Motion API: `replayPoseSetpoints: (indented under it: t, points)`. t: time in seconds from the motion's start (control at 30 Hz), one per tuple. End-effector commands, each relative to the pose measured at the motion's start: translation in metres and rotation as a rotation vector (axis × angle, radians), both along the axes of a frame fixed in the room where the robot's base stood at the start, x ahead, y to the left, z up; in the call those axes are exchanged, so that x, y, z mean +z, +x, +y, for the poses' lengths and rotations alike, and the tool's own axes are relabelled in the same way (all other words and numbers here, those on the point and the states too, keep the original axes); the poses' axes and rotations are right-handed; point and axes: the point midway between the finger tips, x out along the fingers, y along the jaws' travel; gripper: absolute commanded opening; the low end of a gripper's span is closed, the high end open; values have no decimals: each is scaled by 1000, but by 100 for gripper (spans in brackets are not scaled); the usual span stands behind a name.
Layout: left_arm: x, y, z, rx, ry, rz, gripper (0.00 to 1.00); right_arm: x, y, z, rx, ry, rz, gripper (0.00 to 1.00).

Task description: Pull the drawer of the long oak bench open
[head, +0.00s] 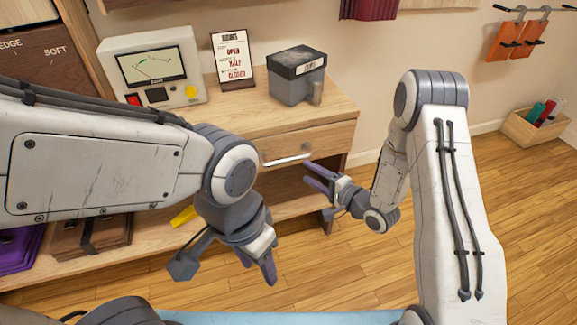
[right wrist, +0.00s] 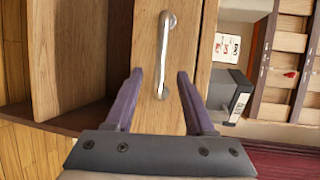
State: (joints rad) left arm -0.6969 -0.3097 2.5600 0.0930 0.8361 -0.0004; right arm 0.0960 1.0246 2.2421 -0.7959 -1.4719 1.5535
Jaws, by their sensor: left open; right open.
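The long oak bench (head: 235,123) runs along the wall. Its drawer (head: 328,142) looks shut and has a pale metal bar handle (head: 287,161). In the right wrist view the handle (right wrist: 164,50) stands lengthwise on the drawer front (right wrist: 190,40). My right gripper (head: 307,172) is open and empty, just right of the handle in the head view. In the right wrist view its purple fingers (right wrist: 160,74) are spread to either side of the handle's lower end; contact cannot be told. My left gripper (head: 258,264) is open and empty, lower left of the drawer, away from it.
On the bench top stand a meter box (head: 153,68), a framed sign (head: 232,62) and a dark-lidded grey box (head: 297,76). Cases (head: 90,236) and a yellow item (head: 183,215) lie on the shelf below. A wooden crate (head: 530,128) is at the far right.

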Motion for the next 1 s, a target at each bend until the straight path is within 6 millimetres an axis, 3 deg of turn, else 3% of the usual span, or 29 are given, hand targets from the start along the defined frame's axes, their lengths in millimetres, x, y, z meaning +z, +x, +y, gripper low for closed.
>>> replayPoseSetpoints:
  t: [0.6, 1.0]
  points:
    - [-9, 0, 0, 0, 0, 0, 50, -17, 70, 62, 2, 6, -3, 55]
    - [-10, 0, 0, 0, 0, 0, 50, -17, 76, 67, 1, 5, -2, 55]
